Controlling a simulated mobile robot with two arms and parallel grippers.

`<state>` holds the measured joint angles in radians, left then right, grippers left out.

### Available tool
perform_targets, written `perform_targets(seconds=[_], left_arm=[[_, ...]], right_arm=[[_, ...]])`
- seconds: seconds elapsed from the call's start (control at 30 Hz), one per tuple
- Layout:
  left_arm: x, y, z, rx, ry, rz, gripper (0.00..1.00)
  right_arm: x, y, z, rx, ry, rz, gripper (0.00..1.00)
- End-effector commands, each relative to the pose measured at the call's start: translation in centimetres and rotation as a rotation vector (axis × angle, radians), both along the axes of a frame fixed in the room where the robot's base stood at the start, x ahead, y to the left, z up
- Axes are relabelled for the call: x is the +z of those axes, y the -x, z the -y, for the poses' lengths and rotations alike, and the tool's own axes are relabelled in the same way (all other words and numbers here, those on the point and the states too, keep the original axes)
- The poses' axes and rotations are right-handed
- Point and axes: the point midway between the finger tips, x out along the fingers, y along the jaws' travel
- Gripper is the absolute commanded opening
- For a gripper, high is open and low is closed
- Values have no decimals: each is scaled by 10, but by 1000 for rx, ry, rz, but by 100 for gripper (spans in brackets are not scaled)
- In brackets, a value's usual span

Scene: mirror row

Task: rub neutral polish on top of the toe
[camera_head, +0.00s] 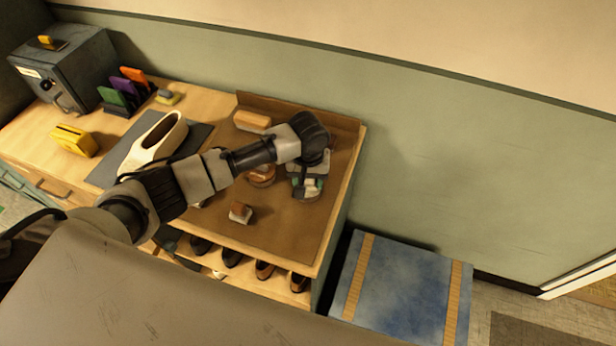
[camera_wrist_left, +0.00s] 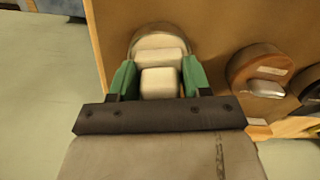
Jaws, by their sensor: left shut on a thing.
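A cream shoe (camera_head: 160,140) lies on a dark mat on the bench, with its opening toward the back. My left gripper (camera_head: 308,186) is over the right part of the brown tray, away from the shoe. In the left wrist view, its green fingers (camera_wrist_left: 158,82) are shut on a small pale block (camera_wrist_left: 160,85). Beyond the block is a round tin (camera_wrist_left: 160,40) with pale contents; I cannot tell whether the block touches it. Another brown round tin (camera_wrist_left: 252,68) is beside it, partly seen behind my arm in the head view (camera_head: 262,178). My right gripper is not in view.
The brown tray (camera_head: 285,225) has a raised back edge and holds a brush (camera_head: 252,121) and a small brown-and-white block (camera_head: 240,212). A yellow holder (camera_head: 74,140), coloured cards (camera_head: 128,88) and a grey machine (camera_head: 65,70) stand left. Dark shoes (camera_head: 231,257) sit on the shelf below.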

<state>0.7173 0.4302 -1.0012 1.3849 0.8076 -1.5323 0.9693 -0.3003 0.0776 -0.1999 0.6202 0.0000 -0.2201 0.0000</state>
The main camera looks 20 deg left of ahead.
Motion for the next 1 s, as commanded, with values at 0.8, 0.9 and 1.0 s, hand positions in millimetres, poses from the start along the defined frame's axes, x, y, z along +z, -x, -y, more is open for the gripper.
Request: perform_targets(seconds=[0.8, 0.9, 1.0], left_arm=[[-1, 1, 0, 0, -1, -1, 29], [-2, 1, 0, 0, -1, -1, 29], [-2, 1, 0, 0, -1, -2, 29]], right_arm=[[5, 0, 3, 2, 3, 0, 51], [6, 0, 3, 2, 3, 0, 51], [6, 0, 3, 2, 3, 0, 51]])
